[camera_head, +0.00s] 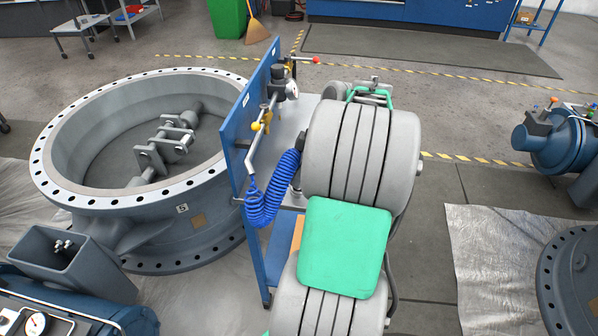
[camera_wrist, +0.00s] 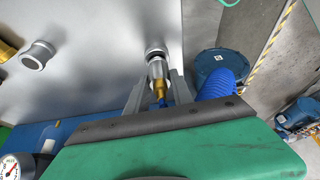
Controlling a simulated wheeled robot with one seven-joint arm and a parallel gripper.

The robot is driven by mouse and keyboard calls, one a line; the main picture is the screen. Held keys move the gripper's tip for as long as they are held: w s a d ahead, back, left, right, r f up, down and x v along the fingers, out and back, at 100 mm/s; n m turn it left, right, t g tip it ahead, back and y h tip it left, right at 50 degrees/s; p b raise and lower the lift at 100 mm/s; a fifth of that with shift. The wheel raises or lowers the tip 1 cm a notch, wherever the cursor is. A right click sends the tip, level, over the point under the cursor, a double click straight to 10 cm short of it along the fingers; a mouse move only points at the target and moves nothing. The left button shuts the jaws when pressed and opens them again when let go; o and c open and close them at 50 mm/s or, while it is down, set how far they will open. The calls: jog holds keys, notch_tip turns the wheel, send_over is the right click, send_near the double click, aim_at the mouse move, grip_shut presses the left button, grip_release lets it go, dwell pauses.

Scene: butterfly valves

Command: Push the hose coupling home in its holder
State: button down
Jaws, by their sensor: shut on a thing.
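In the wrist view my gripper (camera_wrist: 158,92) is shut on the hose coupling (camera_wrist: 158,72), a silver and brass piece with a bit of blue hose behind it. Its front end meets a round grey holder (camera_wrist: 154,49) on the steel surface. The coupling looks roughly in line with the holder; how deep it sits I cannot tell. The blue coiled hose (camera_wrist: 222,85) shows right of my gripper, and hangs beside the blue panel in the head view (camera_head: 264,203). In the head view my arm hides the gripper, coupling and holder.
A steel-topped blue cart (camera_head: 252,262) carries an upright blue panel (camera_head: 238,137) with valves and a gauge. A large flanged ring valve body (camera_head: 180,228) stands to the left. A short grey round fitting (camera_wrist: 38,55) sits left on the steel surface.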

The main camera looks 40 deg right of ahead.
jog(key=shift+f+b, duration=0.4)
jog(key=shift+f, duration=0.2)
dwell(0.6)
jog(key=c, duration=0.6)
grip_release()
jog(key=shift+o, duration=0.2)
jog(key=shift+r+p, duration=3.2)
jog(key=shift+r, duration=0.7)
jog(key=shift+f, duration=0.1)
